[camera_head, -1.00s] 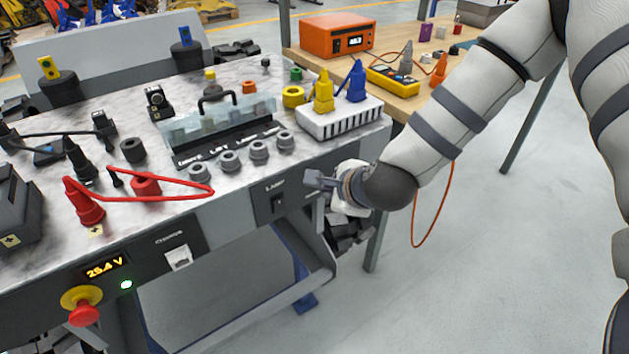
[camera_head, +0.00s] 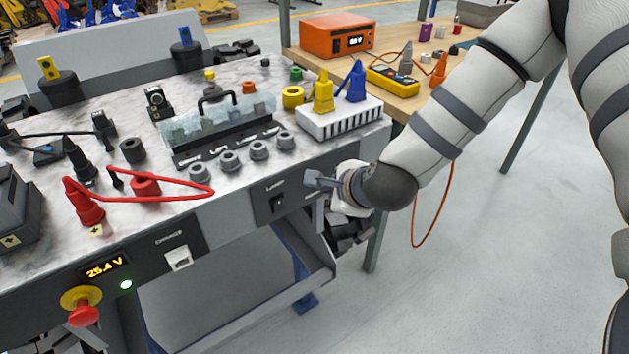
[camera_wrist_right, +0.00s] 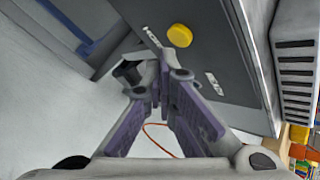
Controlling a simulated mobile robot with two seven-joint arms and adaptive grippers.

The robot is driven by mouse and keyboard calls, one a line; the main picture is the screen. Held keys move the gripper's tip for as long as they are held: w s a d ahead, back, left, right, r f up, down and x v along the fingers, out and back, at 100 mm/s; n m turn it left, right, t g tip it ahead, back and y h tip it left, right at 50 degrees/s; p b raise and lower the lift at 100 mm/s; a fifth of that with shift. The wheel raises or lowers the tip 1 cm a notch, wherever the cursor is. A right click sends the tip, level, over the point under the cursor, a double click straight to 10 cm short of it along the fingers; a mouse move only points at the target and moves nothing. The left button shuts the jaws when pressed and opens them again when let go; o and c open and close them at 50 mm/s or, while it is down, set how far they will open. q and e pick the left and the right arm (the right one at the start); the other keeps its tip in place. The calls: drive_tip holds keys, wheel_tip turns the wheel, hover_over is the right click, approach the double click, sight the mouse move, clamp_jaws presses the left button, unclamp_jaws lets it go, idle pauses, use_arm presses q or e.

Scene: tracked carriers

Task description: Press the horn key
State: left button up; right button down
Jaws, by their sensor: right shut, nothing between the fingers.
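In the right wrist view a round yellow button (camera_wrist_right: 180,35) sits on the dark front panel, beside a white label that appears to read HORN. My right gripper (camera_wrist_right: 158,72) is shut and empty in front of that panel, its tips a little below the button in the picture. Whether the tips touch the panel, I cannot tell. In the head view my right gripper (camera_head: 314,180) is at the right end of the bench front, beside a black rocker switch (camera_head: 278,203). The yellow button is hidden there behind my gripper.
The marbled bench top (camera_head: 228,186) carries grey knobs, plugs and a white slotted block (camera_head: 345,120). A red emergency stop (camera_head: 83,312) and a CHARGE switch (camera_head: 179,258) are on its front. A wooden table (camera_head: 400,50) stands behind. The floor at right is clear.

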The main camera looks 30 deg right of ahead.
drive_tip(key=shift+w, duration=0.15)
drive_tip(key=shift+w, duration=0.3)
drive_tip(key=shift+w, duration=0.35)
idle(0.7)
drive_tip(key=shift+s+p, duration=0.3)
drive_tip(key=shift+s, duration=0.5)
